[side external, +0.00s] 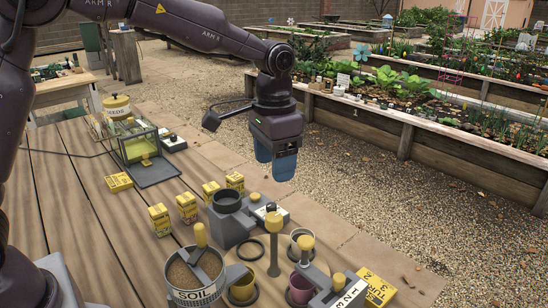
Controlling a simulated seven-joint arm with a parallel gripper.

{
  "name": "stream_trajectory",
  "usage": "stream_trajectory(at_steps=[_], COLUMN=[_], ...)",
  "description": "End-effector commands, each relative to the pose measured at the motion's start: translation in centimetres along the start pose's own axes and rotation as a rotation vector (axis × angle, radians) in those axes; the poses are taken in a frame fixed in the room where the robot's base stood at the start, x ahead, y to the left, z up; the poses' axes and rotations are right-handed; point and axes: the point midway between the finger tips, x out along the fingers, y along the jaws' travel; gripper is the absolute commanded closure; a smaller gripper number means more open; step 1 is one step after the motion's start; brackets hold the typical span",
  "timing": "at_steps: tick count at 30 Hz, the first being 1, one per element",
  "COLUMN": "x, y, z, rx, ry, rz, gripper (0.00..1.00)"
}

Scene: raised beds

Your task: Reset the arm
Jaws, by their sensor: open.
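My gripper (276,168) hangs from my dark arm in the upper middle of the side external view. It points down, with blue fingertips, and is high above the far edge of the wooden table (80,165). Its jaws are open and I see nothing between them. It touches none of the objects on the table. The inner faces of the fingers are mostly hidden from this angle.
A soil bucket (195,293), several yellow boxes (187,207), a dark grey holder (228,221), small pots (301,288) and a yellow-topped post (273,226) crowd the table's near right. A clear-sided box (140,148) stands farther back. Gravel (400,200) lies beyond, beside raised beds (430,142).

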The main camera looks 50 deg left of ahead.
Motion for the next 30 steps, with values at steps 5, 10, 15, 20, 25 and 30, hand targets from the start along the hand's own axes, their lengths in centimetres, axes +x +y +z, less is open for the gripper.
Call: stream_trajectory(at_steps=[5, 10, 15, 20, 25, 30], x=[-0.3, -0.3, 1.0, -0.3, -2.9, -4.8], y=[0.0, 0.0, 0.1, -0.1, -0.6, -0.8], z=[0.0, 0.0, 1.0, 5.0, 10.6, 16.4], rx=[0.0, -0.001, -0.017, -0.056, -0.112, -0.172], ry=[-0.001, -0.001, -0.014, 0.016, 0.102, 0.214], rz=[0.0, 0.0, 0.004, -0.006, -0.023, -0.036], gripper=[0.37, 0.37, 0.37, 0.37, 0.37, 0.37])
